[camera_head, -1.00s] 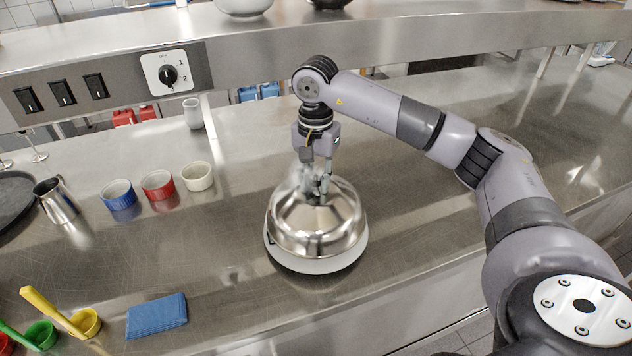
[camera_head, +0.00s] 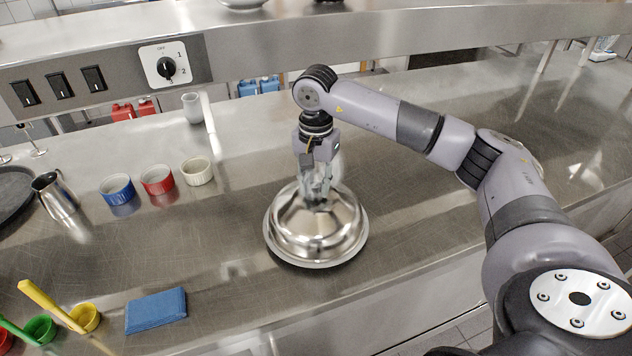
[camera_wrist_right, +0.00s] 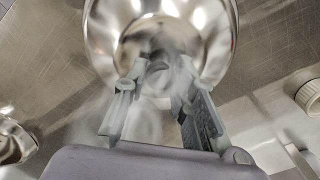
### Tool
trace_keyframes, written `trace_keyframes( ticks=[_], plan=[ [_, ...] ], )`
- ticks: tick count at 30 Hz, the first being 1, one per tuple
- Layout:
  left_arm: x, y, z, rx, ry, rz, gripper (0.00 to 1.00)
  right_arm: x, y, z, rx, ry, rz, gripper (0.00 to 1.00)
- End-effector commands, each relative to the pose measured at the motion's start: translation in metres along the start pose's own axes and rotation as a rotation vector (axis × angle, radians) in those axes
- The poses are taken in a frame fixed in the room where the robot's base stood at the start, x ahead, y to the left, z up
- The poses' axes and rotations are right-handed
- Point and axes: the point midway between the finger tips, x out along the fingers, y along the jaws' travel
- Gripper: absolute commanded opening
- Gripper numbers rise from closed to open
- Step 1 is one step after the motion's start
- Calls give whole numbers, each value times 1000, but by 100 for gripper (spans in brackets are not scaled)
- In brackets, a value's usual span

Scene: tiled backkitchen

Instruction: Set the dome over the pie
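The shiny metal dome (camera_head: 290,222) sits low on a round base or plate on the steel counter, its lower rim level as far as I can tell. Its curved side also fills the upper part of the right wrist view (camera_wrist_right: 108,35). The pie is hidden from sight. My right gripper (camera_head: 318,192) is above the dome, pointing down. In the right wrist view its fingers (camera_wrist_right: 160,80) close in on both sides of the dome's top handle, which is blurred and partly hidden. My left gripper is not in view.
Blue (camera_head: 117,190), red (camera_head: 157,180) and cream (camera_head: 197,171) ramekins stand left of the dome near a metal pitcher (camera_head: 56,196). The counter right of the dome is clear.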

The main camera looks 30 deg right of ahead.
Motion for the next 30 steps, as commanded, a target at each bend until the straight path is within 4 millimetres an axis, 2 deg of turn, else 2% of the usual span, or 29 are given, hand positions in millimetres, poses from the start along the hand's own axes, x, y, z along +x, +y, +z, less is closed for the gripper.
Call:
trace_keyframes(
  ticks=[8,19,22,23,26,30],
  plan=[
    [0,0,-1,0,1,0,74,-1,0,0,0,0,-1,43],
    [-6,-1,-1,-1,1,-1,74,-7,0,0,0,0,-1,43],
    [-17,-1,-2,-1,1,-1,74,-18,0,0,0,0,-1,43],
    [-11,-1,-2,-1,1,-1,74,-19,-1,0,0,1,-4,43],
    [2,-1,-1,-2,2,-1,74,-38,-1,0,-1,3,-7,43],
    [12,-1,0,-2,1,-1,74,-73,-2,-1,1,2,-7,43]
  ],
)
